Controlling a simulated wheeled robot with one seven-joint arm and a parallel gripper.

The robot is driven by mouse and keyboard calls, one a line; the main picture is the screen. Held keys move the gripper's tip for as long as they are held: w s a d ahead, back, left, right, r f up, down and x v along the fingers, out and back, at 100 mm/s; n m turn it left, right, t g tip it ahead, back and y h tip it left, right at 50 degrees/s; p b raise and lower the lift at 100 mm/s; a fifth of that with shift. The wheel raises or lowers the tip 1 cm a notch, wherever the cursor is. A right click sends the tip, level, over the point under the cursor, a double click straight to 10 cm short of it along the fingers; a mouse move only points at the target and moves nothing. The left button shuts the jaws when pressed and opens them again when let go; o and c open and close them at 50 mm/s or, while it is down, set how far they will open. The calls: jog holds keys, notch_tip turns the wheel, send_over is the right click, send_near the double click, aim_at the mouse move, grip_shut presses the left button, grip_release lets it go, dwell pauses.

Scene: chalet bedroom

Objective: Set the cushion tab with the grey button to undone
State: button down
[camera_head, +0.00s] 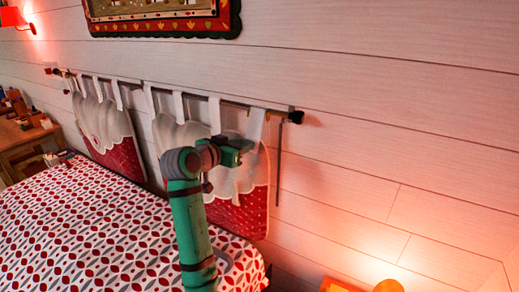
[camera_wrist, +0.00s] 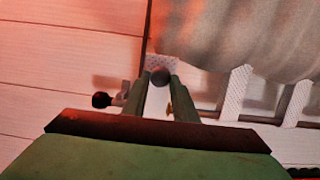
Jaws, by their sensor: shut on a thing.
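The cushion (camera_head: 240,205) is white above and red below and hangs by white tabs from a rail on the wall. Its rightmost tab (camera_head: 256,122) is beside my gripper (camera_head: 246,147). In the wrist view, the white dotted tab (camera_wrist: 155,62) shows behind the round grey button (camera_wrist: 160,76). My gripper (camera_wrist: 160,84) has its two fingertips closed on the grey button. The fingers hide much of the tab, and I cannot tell whether it is fastened.
The rail's dark end knob (camera_wrist: 102,99) is left of the fingers in the wrist view. More tabs (camera_wrist: 234,92) hang along the rail. A second cushion (camera_head: 103,125) hangs farther left. The bed (camera_head: 90,235) lies below. A thin dark rod (camera_head: 279,165) hangs at right.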

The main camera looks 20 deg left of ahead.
notch_tip(320, 180, up, 7)
jog(key=s, duration=0.2)
jog(key=shift+d, duration=0.15)
jog(key=c, duration=2.1)
grip_release()
jog(key=shift+f, duration=0.15)
jog(key=o, duration=0.7)
jog(key=shift+s+f, duration=0.15)
jog(key=shift+s, duration=0.05)
jog(key=shift+c, duration=0.2)
jog(key=shift+s+a, duration=0.1)
jog(key=shift+a, duration=0.1)
jog(key=v, duration=1)
jog(key=shift+s, duration=0.3)
